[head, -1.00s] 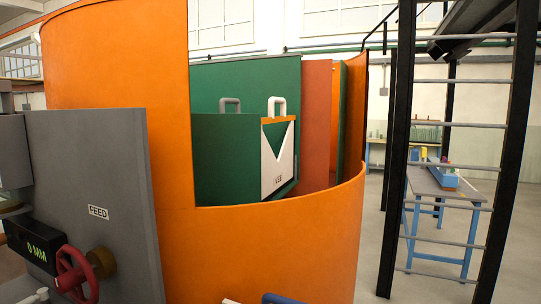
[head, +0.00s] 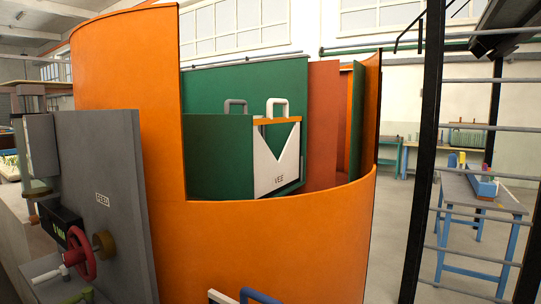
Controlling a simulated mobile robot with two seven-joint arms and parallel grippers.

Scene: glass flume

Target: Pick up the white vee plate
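The white vee plate (head: 264,174) stands upright in the green channel inside the orange curved wall. It has a V-shaped notch, a white loop handle (head: 277,107) on top and the letters VEE low on its face. An orange strip runs across its top below the handle. The low part of the orange wall is in front of and below the plate. Neither of my grippers is in view, and nothing is seen holding the plate.
The orange curved wall (head: 270,235) encloses the green channel (head: 235,90), with a cut-out at its front. A grey handle (head: 235,106) stands behind the plate. White and blue handles (head: 262,296) show at the bottom edge. A grey panel with a red handwheel (head: 79,254) stands left, a ladder right.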

